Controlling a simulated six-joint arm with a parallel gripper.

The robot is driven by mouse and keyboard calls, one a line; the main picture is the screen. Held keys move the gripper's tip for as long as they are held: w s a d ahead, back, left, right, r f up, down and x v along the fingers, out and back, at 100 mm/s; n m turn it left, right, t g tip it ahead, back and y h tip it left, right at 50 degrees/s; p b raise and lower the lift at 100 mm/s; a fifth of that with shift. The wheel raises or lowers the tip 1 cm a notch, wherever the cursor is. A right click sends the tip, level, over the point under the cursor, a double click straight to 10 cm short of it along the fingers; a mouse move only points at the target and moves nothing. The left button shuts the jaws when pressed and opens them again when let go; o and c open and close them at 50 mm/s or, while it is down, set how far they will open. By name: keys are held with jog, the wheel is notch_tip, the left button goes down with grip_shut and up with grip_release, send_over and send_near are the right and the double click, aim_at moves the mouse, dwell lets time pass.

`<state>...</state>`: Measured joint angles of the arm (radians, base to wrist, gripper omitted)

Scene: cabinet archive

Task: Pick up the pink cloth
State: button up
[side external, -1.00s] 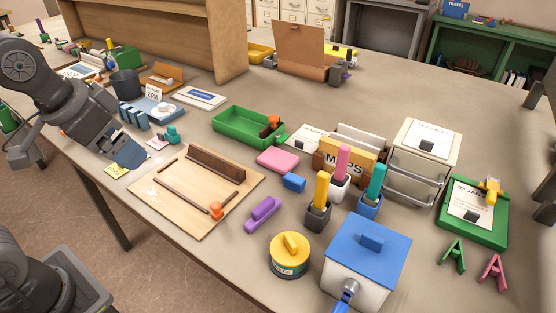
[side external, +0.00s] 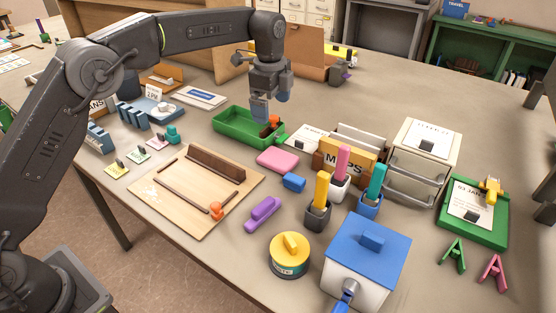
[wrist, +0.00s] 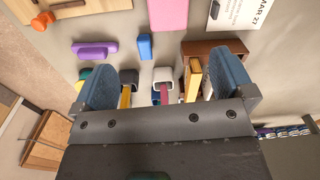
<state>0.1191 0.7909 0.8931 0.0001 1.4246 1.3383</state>
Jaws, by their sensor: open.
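The pink cloth (side external: 278,160) is a flat pink pad with rounded corners on the grey table, right of the green tray and behind the blue block. In the wrist view the pink cloth (wrist: 174,14) is at the top edge, partly cut off and beyond my fingers. My gripper (side external: 261,112) points down, raised above the table, and appears over the green tray in the side view, behind and left of the cloth. Its two blue fingers are wide apart in the wrist view (wrist: 165,85), with nothing held between them.
The green tray (side external: 228,137) holds an orange-handled object. A blue block (side external: 293,182) and a purple eraser-like piece (side external: 263,213) lie in front of the cloth. A MAPS box (side external: 346,158) and pen cups stand to its right. A wooden board (side external: 170,205) lies to its left.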

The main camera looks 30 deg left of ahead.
notch_tip(320, 180, down, 3)
jog(key=w+m, duration=0.1)
jog(key=w, duration=0.1)
send_over(278, 157)
jog(key=f, duration=0.7)
jog(key=shift+s+d+f, duration=0.15)
jog(key=shift+s+f, duration=0.05)
jog(key=shift+w+a+f, duration=0.1)
jog(key=shift+w+f, duration=0.05)
jog(key=shift+f, duration=1.45)
jog(key=shift+w+a+f, duration=0.1)
jog(key=shift+f, duration=1.45)
jog(key=c, duration=0.8)
notch_tip(278, 157, up, 10)
jog(key=shift+r, duration=0.1)
